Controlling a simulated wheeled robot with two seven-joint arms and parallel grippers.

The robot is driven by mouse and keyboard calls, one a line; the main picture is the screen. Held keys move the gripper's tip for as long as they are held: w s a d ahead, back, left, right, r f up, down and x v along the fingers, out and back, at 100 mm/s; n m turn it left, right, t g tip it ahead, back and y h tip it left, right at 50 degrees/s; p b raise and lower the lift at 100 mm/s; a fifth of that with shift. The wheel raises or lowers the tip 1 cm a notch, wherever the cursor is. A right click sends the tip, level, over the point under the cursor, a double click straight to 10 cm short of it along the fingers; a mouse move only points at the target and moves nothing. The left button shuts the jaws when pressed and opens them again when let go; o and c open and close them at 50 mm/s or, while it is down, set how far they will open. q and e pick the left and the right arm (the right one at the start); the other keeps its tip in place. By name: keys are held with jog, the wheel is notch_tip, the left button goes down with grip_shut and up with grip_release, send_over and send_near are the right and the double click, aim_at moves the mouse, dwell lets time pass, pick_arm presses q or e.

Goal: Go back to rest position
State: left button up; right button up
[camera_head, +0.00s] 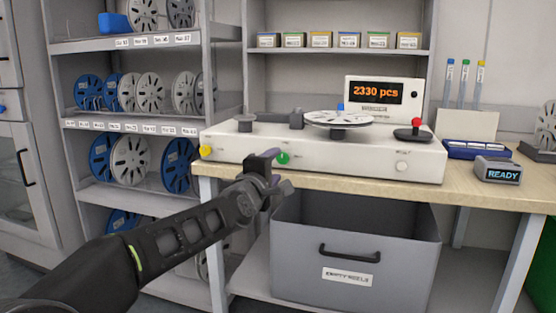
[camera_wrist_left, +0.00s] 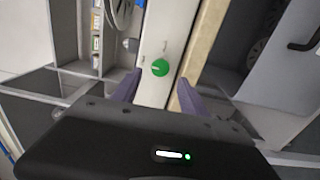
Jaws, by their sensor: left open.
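My left gripper (camera_head: 274,171) is in front of the white counting machine (camera_head: 330,155), close to the green button (camera_head: 283,158) on its front face. In the left wrist view my left gripper (camera_wrist_left: 157,90) is open with nothing between its purple fingers, and the green button (camera_wrist_left: 160,68) lies beyond the gap between them. I cannot tell whether it touches the machine. My left arm reaches in from the lower left. My right gripper shows in neither view.
The machine stands on a wooden bench (camera_head: 470,185), with a display reading 2330 pcs (camera_head: 377,92) behind it. A grey empty-reels bin (camera_head: 400,240) is below. Shelves (camera_head: 130,42) with reels stand at left. A READY box (camera_head: 498,170) sits at the bench's right.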

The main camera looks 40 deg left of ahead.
pick_arm(q)
jog(key=shift+v, duration=1.2)
